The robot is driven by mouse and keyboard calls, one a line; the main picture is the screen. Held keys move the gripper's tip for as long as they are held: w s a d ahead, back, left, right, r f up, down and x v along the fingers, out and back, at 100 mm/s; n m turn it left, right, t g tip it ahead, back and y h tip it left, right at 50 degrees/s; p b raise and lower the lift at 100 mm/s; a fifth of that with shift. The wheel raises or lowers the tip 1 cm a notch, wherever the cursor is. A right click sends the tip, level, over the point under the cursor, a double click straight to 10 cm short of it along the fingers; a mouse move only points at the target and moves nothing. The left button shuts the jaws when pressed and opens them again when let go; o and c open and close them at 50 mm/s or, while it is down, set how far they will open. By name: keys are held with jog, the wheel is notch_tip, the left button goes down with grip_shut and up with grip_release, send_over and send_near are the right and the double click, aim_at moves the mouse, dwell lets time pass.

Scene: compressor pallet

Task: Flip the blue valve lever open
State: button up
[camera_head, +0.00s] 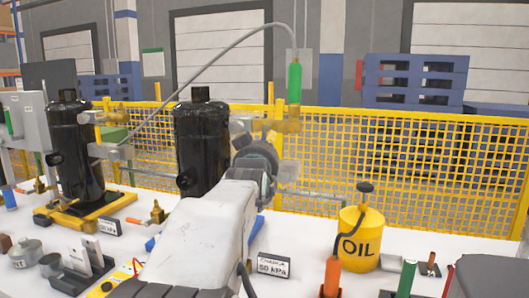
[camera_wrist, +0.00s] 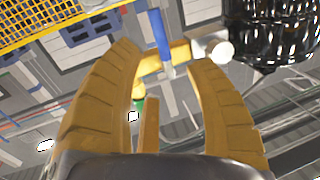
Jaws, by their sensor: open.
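The blue valve lever (camera_wrist: 160,36) shows in the wrist view as a straight blue bar at the top middle. It joins a brass-yellow valve body (camera_wrist: 178,51), with a pale round fitting at its right. My gripper (camera_wrist: 165,58) is open, with its two yellow fingers spread. The lever's lower end and the valve body appear in the gap between the fingertips. I cannot tell how deep they lie there, and no grip shows. In the head view my own arm hides my fingers, and I cannot make out the blue lever for certain.
A black tank (camera_head: 201,145) stands behind my arm, and a second black tank (camera_head: 76,150) is at the left. A green lever (camera_head: 294,82) stands upright at the back. A yellow oil can (camera_head: 359,241) and a 50 kPa sign (camera_head: 273,265) are right of my arm.

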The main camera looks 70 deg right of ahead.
jog(key=shift+b+x, duration=0.65)
jog(key=shift+x, duration=2.8)
jog(key=shift+o, duration=0.3)
grip_shut()
